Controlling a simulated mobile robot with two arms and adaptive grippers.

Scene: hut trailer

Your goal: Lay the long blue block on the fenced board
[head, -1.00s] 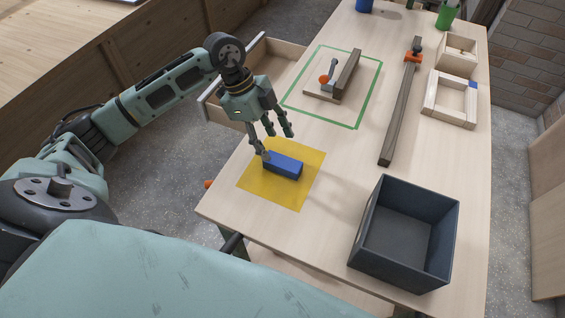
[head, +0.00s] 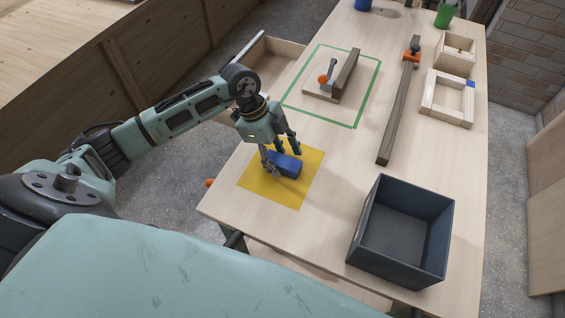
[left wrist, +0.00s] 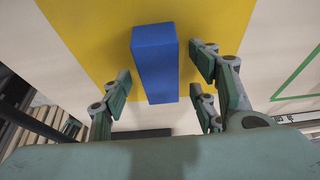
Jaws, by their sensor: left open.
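The long blue block (head: 290,166) lies on a yellow mat (head: 300,192) at the table's near left. My left gripper (head: 283,162) is open around the block, fingers on both sides and partly hiding it. In the left wrist view the block (left wrist: 155,62) lies between the spread fingers (left wrist: 158,75), with a gap visible on each side. The board with a dark upright fence (head: 324,96) stands farther back inside a green outline. It carries a clamp with an orange knob (head: 323,79). My right gripper is not in view.
A dark open bin (head: 402,232) stands at the near right. A long dark bar (head: 398,115) with an orange clamp lies right of the outline. Light wooden frames (head: 447,97) stand at the right edge. An open drawer (head: 270,62) juts out at the left. The table's middle is clear.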

